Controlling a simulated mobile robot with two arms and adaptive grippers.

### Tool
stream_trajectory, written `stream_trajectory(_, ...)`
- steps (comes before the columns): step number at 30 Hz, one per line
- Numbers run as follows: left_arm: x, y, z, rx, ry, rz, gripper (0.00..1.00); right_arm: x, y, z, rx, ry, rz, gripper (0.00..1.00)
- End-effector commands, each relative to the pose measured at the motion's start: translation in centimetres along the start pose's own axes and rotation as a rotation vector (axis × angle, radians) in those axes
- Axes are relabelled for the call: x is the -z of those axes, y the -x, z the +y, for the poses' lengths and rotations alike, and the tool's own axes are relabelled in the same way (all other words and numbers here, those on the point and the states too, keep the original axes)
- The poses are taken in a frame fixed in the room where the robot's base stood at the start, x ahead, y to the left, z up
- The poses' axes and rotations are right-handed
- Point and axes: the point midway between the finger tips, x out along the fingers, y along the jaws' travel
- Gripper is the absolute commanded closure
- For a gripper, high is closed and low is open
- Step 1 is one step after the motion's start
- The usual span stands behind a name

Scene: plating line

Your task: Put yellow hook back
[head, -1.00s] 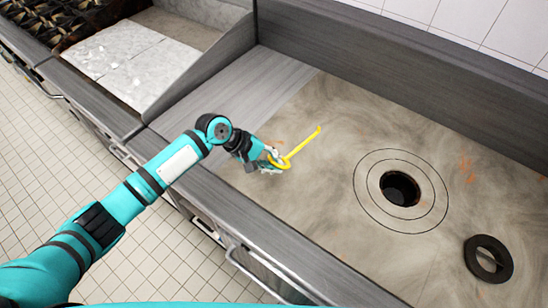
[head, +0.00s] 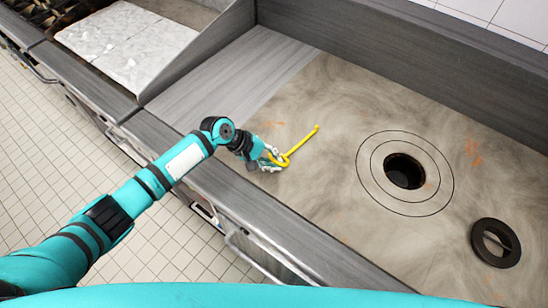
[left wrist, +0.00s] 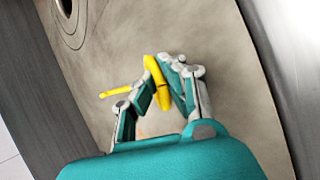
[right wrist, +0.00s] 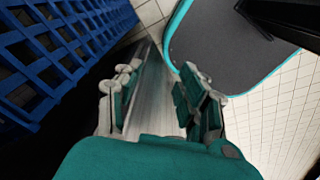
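The yellow hook (head: 301,145) is a thin rod with a ring at its near end, over the left part of the brushed metal cooktop. My left gripper (head: 274,160) is shut on the ring, and the rod points away to the upper right. In the left wrist view the yellow hook (left wrist: 157,82) sits between the two fingertips of the left gripper (left wrist: 164,82). I cannot tell whether the hook touches the cooktop. My right gripper (right wrist: 160,92) shows only in its own wrist view, with its fingers apart and nothing between them.
The cooktop (head: 330,195) has a round opening (head: 404,171) inside concentric rings. A dark round lid (head: 496,242) with a crossbar lies right of it. A front rail (head: 262,250) runs along the counter edge. A blue crate (right wrist: 60,50) stands near the right gripper.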

Motion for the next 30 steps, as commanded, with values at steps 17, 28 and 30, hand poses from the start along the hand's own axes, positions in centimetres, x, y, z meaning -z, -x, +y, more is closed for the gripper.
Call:
stream_trajectory(17,0.0,-0.1,0.0,-0.002,-0.001,0.0,0.7,0.0,-0.1,-0.1,0.002,-0.001,0.0,0.6)
stream_trajectory(28,0.1,0.3,-0.1,-0.001,0.0,0.001,0.67,-0.1,-0.1,-0.2,0.003,-0.001,0.0,0.6)
stream_trajectory(30,0.1,1.2,-0.1,-0.001,0.0,0.0,0.67,-0.1,-0.1,-0.2,0.002,-0.001,0.0,0.6)
